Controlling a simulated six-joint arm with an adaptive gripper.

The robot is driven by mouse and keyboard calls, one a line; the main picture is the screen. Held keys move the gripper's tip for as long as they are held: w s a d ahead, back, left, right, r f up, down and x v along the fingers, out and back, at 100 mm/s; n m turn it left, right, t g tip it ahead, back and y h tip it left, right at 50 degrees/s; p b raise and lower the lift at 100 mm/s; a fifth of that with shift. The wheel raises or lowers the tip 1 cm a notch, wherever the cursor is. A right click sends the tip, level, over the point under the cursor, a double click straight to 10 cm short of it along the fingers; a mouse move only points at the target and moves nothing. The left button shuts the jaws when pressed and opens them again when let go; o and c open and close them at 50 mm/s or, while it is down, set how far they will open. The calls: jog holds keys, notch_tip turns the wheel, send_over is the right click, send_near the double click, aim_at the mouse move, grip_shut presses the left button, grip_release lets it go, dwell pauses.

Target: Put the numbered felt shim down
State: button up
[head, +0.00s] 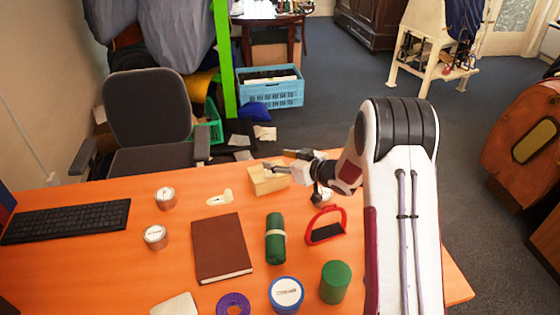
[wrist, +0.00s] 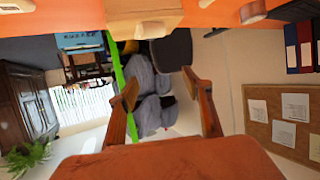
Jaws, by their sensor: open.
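A small cream-white flat piece with a dark mark, which looks like the numbered felt shim (head: 220,197), lies on the orange desk (head: 110,260), left of a pale wooden block (head: 268,183). My gripper (head: 277,167) is over the far edge of the desk, by the top of the block and to the right of the shim. In the wrist view my gripper (wrist: 160,82) has its two fingers spread with nothing between them. The block (wrist: 145,12) shows at the top edge there. The number on the shim is too small to read.
Two tins (head: 165,198) (head: 155,237), a brown book (head: 221,248), a green roll (head: 275,238), a red-framed stirrup shape (head: 326,228), a blue-rimmed tin (head: 286,294), a green cylinder (head: 335,282) and a purple ring (head: 233,304) stand on the desk. A chair (head: 150,120) is behind it.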

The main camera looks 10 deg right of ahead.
dwell(0.4)
jog(key=s+d+r+m+h, duration=0.1)
jog(key=s+d+r+h, duration=0.1)
jog(key=r, duration=0.4)
jog(key=s+d+r+m+h, duration=0.1)
jog(key=s+d+r+h, duration=0.15)
jog(key=r, duration=0.35)
jog(key=s+d+r+m+g+h, duration=0.1)
jog(key=s+d+r+m+h, duration=0.2)
jog(key=s+r, duration=0.65)
jog(key=s+a+f+g, duration=0.1)
jog(key=s+a+g, duration=0.1)
jog(key=s, duration=1.5)
jog(key=s+a+f+g, duration=0.1)
jog(key=s+a+g, duration=0.2)
jog(key=s, duration=1.5)
jog(key=shift+a+f+m+y, duration=0.35)
jog(key=shift+a+m+y, duration=0.1)
jog(key=shift+a, duration=0.55)
jog(key=shift+s, duration=0.1)
dwell(0.9)
